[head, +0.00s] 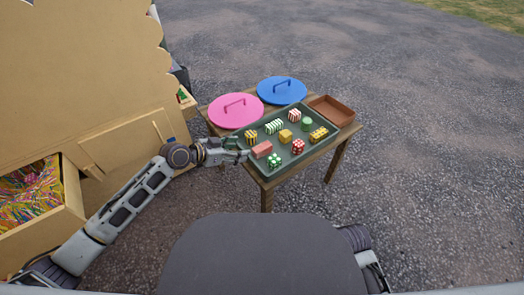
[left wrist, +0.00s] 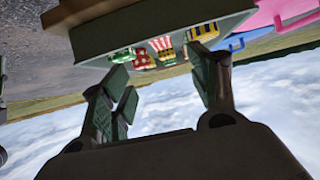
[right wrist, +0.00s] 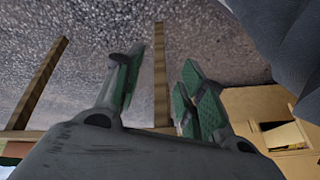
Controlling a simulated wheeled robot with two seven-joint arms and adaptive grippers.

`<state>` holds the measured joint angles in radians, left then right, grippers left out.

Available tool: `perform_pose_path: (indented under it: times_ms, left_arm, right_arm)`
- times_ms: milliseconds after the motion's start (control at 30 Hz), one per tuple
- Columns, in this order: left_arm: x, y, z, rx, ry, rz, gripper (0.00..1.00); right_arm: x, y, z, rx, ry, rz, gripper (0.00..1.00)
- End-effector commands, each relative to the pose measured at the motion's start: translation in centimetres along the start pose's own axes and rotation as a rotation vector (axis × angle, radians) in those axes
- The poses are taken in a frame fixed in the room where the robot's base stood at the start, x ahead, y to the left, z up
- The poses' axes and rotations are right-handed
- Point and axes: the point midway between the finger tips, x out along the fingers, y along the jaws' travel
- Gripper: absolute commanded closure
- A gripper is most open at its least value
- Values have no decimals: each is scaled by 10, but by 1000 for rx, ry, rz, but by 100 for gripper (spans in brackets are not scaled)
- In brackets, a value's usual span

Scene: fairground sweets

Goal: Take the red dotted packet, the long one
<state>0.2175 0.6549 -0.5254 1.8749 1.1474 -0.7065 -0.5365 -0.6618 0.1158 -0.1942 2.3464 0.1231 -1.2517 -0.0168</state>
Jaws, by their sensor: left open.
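A red packet with white dots (head: 298,146) lies on the dark green tray (head: 268,179), toward its front right; it looks rather short. A longer red packet (head: 262,149) lies at the tray's left; its pattern is too fine to tell in the head view. My left gripper (head: 240,150) is open and empty at the tray's left edge, close beside the longer red packet. In the left wrist view a red dotted packet (left wrist: 142,60) and a red-and-white striped one (left wrist: 162,46) show beyond the open fingers (left wrist: 165,90). My right gripper (right wrist: 160,90) is open and empty, low beside the table.
Other packets share the tray: green dotted (head: 274,160), yellow dotted (head: 318,134), plain yellow (head: 286,135), yellow-black striped (head: 251,137), green-white striped (head: 274,127). Behind lie a pink lid (head: 225,112) and blue lid (head: 282,95); a brown box (head: 332,111) stands right.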

Motion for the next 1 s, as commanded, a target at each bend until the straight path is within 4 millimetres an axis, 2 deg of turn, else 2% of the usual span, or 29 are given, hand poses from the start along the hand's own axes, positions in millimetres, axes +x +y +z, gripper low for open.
perform_pose_path:
  times_ms: [267, 1000]
  left_arm:
    - [11, -1, 1, -1, 1, -1, 39]
    - [81, -1, 2, -2, 0, 0, 39]
  right_arm:
    - [7, 0, 2, 3, 8, -6, 60]
    - [49, -4, 12, 34, 87, -46, 60]
